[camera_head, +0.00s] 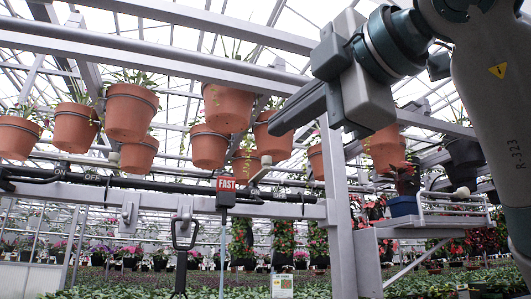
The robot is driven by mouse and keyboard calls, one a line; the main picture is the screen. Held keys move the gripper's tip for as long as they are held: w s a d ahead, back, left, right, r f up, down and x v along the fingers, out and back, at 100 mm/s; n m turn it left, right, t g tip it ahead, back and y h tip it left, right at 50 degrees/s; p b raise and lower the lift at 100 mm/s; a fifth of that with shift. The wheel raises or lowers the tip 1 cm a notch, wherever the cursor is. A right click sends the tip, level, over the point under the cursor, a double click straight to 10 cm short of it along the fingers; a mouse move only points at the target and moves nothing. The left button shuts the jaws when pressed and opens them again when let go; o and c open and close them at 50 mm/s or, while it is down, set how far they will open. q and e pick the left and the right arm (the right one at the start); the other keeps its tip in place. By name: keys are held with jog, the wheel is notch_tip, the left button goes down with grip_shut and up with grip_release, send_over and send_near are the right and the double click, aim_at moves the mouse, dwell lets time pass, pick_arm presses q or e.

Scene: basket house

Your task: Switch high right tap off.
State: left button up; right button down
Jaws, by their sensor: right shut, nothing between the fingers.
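My right gripper (277,124) comes in from the upper right with its fingers shut and empty. Its fingertips point to the lower left, in front of the hanging pots. The right tap (262,169) sits on the dark pipe below the fingertips; its lever slants up to the right and ends in a pale knob. The fingertips appear above the knob in the picture, with a visible gap; the depth between them is hard to tell. Another pale knob (113,157) shows on the left, near the ON and OFF labels. My left gripper is not in view.
A red FAST sign (226,184) is just left of the right tap. Terracotta pots (132,112) hang in a row above the pipe. A grey metal post (336,215) stands right of the tap. A black handle (183,233) hangs from the lower rail (270,210).

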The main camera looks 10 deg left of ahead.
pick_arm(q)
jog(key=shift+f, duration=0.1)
pick_arm(e)
jog(key=shift+w+a, duration=0.15)
jog(key=shift+a, duration=0.05)
pick_arm(q)
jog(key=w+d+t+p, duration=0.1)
jog(key=p, duration=0.1)
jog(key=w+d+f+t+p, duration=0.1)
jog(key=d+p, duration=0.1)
jog(key=p, duration=0.1)
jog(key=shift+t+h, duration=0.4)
pick_arm(e)
jog(key=w+a, duration=0.5)
jog(key=w, duration=0.5)
jog(key=shift+f, duration=0.15)
jog(key=shift+a, duration=0.1)
